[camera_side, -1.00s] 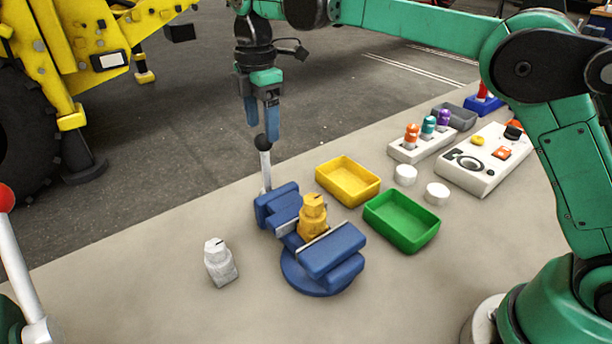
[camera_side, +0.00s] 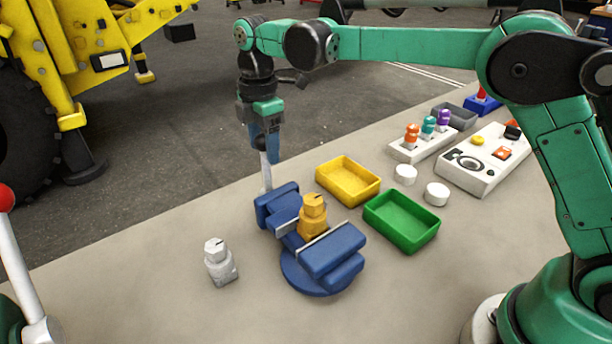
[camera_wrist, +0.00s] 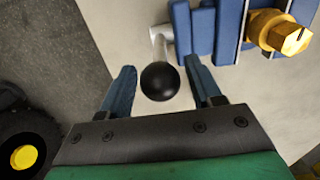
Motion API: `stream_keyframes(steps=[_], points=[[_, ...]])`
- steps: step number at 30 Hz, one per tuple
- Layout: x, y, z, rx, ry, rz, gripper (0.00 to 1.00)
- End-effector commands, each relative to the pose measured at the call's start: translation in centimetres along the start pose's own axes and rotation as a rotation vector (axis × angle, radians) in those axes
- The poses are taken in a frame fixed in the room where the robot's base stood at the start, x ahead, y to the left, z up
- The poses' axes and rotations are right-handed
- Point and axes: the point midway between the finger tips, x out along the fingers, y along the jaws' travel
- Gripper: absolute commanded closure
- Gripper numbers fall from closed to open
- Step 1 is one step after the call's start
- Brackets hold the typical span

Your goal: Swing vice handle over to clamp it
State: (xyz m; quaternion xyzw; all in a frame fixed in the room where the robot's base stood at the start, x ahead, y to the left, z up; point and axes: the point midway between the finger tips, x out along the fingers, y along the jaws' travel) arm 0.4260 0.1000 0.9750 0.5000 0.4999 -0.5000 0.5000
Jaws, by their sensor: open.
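The blue vice (camera_side: 318,260) stands on the bench with a brass fitting (camera_side: 312,214) between its jaws; both also show at the top right of the wrist view, the vice (camera_wrist: 205,30) and the fitting (camera_wrist: 280,33). The vice handle (camera_side: 265,172) stands up at the vice's left end. Its black ball knob (camera_wrist: 160,81) shows in the wrist view between the two blue fingers of my gripper (camera_wrist: 162,85). My gripper (camera_side: 265,150) points down over the handle's top. It is open, with gaps between the knob and both fingers.
A grey-white fitting (camera_side: 220,262) stands left of the vice. Yellow (camera_side: 348,182) and green (camera_side: 402,220) trays lie to the right. White round pieces (camera_side: 405,174), a peg rack (camera_side: 424,142) and a control box (camera_side: 487,160) stand farther right.

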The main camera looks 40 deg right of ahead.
Motion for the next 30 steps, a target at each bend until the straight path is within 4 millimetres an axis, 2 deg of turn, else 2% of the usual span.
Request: stream_keyframes(steps=[3, 6, 8, 14, 24, 30], points=[[0.0, 0.0, 0.0, 0.000, 0.000, 0.000, 0.42], [0.0, 0.0, 0.0, 0.000, 0.000, 0.000, 0.71], [0.0, 0.0, 0.0, 0.000, 0.000, 0.000, 0.86], [0.0, 0.0, -0.2, -0.001, 0.000, 0.000, 0.86], [0.2, 0.0, -2.3, -0.003, 0.002, 0.001, 0.85], [0.3, 0.0, -2.7, -0.001, 0.002, 0.001, 0.85]])
